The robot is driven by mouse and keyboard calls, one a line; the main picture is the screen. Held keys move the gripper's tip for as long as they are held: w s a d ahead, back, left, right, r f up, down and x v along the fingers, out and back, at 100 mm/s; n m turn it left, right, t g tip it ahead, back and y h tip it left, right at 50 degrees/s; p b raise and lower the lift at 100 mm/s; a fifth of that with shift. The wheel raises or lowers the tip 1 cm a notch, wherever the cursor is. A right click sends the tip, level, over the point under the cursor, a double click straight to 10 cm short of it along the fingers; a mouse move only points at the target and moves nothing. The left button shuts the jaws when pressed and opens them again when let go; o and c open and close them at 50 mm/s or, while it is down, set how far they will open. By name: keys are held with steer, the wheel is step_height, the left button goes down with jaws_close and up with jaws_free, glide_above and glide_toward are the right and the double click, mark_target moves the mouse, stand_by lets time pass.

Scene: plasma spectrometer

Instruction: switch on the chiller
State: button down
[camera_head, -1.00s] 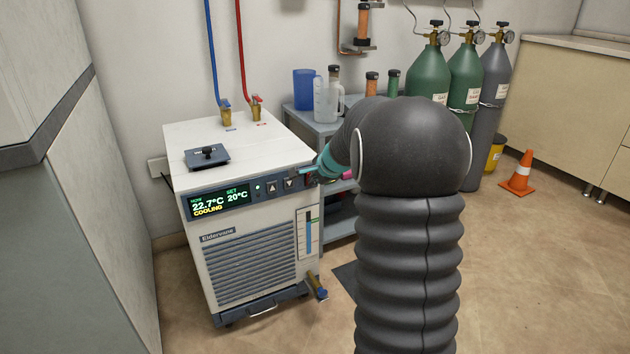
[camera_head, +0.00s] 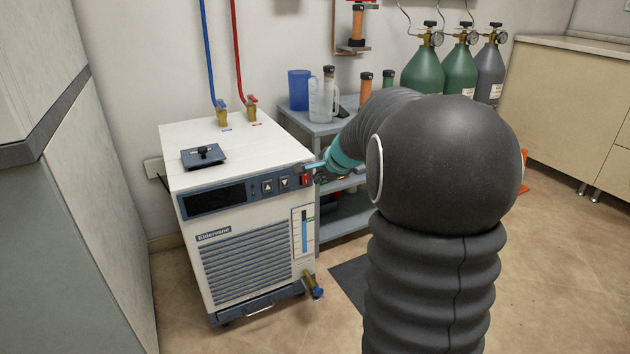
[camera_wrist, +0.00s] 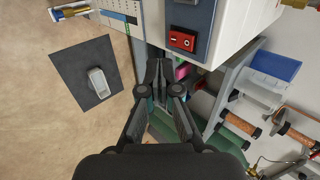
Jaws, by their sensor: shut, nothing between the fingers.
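The chiller (camera_head: 245,240) is a white box with a slatted grille, standing on the floor left of my arm. Its display (camera_head: 215,198) is dark and shows no text. A red power switch (camera_head: 305,181) sits at the right end of its control strip, beside two arrow buttons (camera_head: 276,185). The switch also shows in the wrist view (camera_wrist: 183,40), with marks on its red rocker. My gripper (camera_wrist: 160,66) is shut and empty, with its tips just below the switch in that view. In the head view my gripper (camera_head: 318,170) is at the chiller's front right corner, partly hidden by my arm.
A grey shelf cart (camera_head: 345,200) with bottles and a blue beaker (camera_head: 300,90) stands right of the chiller. Blue and red hoses rise from its top. Gas cylinders (camera_head: 460,70) stand at the back. A drain valve (camera_head: 313,287) sticks out low on the chiller's right.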

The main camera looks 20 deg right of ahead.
steer(key=v, duration=0.6)
steer(key=shift+d, duration=0.15)
